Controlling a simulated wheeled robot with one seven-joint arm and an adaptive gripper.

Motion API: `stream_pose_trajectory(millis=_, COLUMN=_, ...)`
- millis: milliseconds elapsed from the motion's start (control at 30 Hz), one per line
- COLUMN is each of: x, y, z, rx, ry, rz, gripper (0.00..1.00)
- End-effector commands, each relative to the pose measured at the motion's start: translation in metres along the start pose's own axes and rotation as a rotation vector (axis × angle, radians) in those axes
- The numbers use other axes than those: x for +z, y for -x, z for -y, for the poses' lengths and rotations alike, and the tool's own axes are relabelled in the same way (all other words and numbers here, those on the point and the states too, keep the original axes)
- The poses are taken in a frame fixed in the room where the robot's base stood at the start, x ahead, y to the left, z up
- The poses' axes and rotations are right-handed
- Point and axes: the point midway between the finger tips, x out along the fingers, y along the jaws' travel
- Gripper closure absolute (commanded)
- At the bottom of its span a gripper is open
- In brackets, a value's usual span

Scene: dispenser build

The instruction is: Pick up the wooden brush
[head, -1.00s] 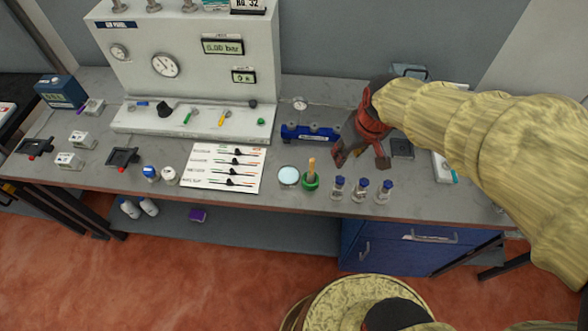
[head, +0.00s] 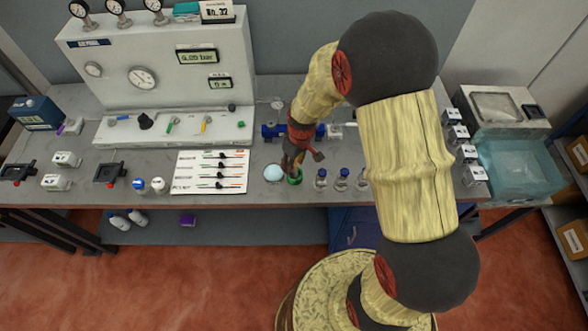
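The wooden brush is hidden, or nearly so, behind my gripper; earlier its light wooden handle stands upright in a small green holder. The green holder (head: 294,181) shows its rim on the bench near the front edge, just below the fingers. My gripper (head: 300,163) points down right over the holder, around where the handle stands. Its dark red fingers look spread apart. Whether either finger touches the handle cannot be seen.
A pale round dish (head: 273,173) sits close left of the holder. Blue-capped vials (head: 320,179) stand close to the right. A blue fixture (head: 272,131) lies behind. A printed sheet (head: 209,172) lies further left. A clear tank (head: 515,170) stands at the far right.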

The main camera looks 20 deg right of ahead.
Motion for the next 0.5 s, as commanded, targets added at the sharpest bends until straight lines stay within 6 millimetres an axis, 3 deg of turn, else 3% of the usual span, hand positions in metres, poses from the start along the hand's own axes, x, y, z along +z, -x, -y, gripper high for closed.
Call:
stream_pose_trajectory(millis=200, x=-0.002, y=-0.031, z=-0.003, rx=-0.002, ry=0.001, rz=0.004, gripper=0.63)
stream_pose_trajectory(millis=500, x=-0.003, y=-0.039, z=-0.003, rx=0.0, ry=0.0, rz=0.001, gripper=0.63)
